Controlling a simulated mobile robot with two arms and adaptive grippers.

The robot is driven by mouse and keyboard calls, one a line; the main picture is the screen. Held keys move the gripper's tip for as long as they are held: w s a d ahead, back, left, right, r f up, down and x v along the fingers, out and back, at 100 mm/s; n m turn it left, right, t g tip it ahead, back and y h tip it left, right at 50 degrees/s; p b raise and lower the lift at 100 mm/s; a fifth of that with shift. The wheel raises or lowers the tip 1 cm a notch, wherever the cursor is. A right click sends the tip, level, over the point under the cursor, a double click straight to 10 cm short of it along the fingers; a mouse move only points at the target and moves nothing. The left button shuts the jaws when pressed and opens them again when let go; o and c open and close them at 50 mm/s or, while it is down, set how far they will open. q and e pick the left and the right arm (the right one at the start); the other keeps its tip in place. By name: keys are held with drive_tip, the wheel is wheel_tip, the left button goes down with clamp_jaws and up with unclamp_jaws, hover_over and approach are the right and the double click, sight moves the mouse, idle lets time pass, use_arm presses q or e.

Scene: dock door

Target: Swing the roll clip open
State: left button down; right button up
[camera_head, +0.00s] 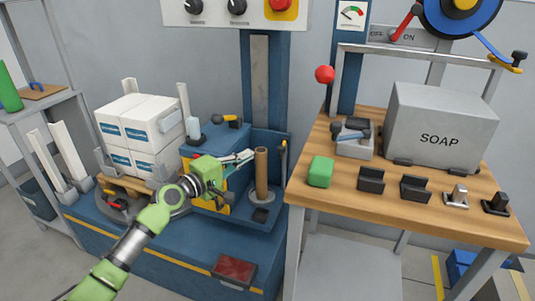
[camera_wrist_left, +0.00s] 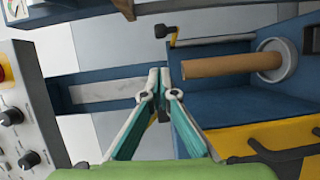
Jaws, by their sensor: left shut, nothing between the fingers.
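A brown roll (camera_head: 262,174) stands upright in a blue bay of the machine. It also shows in the wrist view (camera_wrist_left: 225,66), with a pale round base (camera_wrist_left: 285,60). A small yellow and black handle (camera_head: 283,149), likely the roll clip, is at the bay's right side. In the wrist view this handle (camera_wrist_left: 170,38) joins a thin grey bar near the roll's top end. My left gripper (camera_head: 247,156) is just left of the roll's top, apart from the handle. Its fingertips (camera_wrist_left: 164,82) are together with nothing between them. My right gripper is not seen.
White packs (camera_head: 135,135) stand left of my left arm between upright posts. A yellow housing (camera_head: 214,209) lies below my gripper. A wooden bench (camera_head: 330,207) with a soap box (camera_head: 440,130) and a green block (camera_head: 320,171) stands to the right.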

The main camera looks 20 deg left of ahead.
use_arm(q)
drive_tip(key=w+d, duration=0.5)
drive_tip(key=shift+f, duration=0.3)
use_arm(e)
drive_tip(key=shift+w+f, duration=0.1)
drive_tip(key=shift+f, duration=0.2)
use_arm(q)
drive_tip(key=shift+d+p, duration=0.15)
drive_tip(key=shift+p, duration=0.15)
